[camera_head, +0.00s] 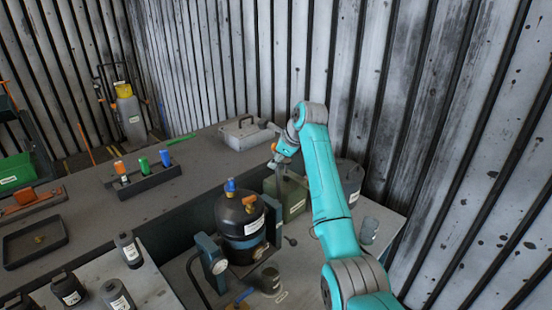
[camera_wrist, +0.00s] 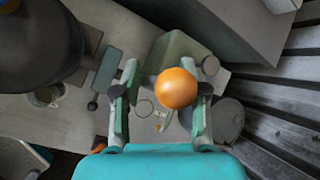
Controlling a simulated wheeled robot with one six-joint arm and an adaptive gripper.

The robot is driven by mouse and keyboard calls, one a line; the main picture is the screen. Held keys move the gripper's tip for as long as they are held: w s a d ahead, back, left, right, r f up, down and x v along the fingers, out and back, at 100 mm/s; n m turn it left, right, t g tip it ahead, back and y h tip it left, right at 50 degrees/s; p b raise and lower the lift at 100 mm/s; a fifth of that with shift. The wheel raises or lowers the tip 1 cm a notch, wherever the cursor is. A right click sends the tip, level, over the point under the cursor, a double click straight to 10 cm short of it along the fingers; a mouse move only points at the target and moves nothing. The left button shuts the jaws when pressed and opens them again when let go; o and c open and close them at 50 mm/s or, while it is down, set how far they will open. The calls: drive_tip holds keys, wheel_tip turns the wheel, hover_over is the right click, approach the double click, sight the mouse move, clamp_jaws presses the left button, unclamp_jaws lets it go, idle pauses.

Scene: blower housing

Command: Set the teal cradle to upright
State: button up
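The teal cradle (camera_head: 212,262) stands on the lower bench and holds a dark round vessel (camera_head: 240,228) between its side posts. The vessel has a blue fitting and orange fittings, and looks roughly upright; any slight tilt is hard to judge. In the wrist view, a cradle post (camera_wrist: 107,70) and the vessel (camera_wrist: 40,45) show at the left. My gripper (camera_head: 281,166) is above and right of the vessel. In the wrist view, my gripper (camera_wrist: 161,100) is open, with an orange ball (camera_wrist: 177,88) between its fingers, nearer the right one. What bears the ball is hidden.
A green canister (camera_head: 288,198) stands right behind the vessel. Dark bottles (camera_head: 116,296) stand front left. A corrugated wall rises close at the right.

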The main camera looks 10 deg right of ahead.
drive_tip(key=v, duration=1.2)
